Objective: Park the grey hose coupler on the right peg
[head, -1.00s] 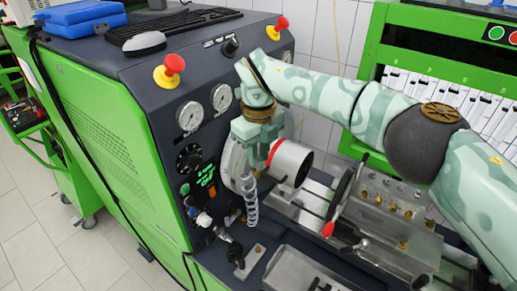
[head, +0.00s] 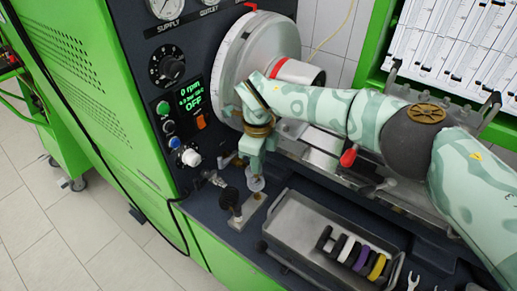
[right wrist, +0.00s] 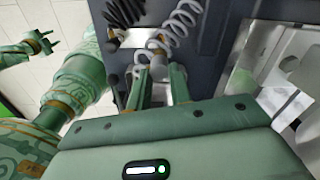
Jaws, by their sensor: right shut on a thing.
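My right gripper (head: 252,168) points down and is shut on the grey hose coupler (head: 256,184), whose light grey end shows below the fingers. The coupler is right over the right end of the small metal peg plate (head: 240,218). I cannot tell whether it is on the right peg or just above it. A black coupler (head: 230,198) stands at the plate's left end. In the right wrist view, the gripper fingers (right wrist: 159,78) close around the coupler, and its grey coiled hose (right wrist: 183,22) rises behind. My left gripper (right wrist: 42,38) is open and empty at upper left there.
A metal tray (head: 285,235) with several coloured rings lies right of the plate. The panel with valves and a white knob (head: 191,158) stands close at left. The big metal drum (head: 262,50) is behind my right arm. A red-tipped lever (head: 348,157) stands right of the wrist.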

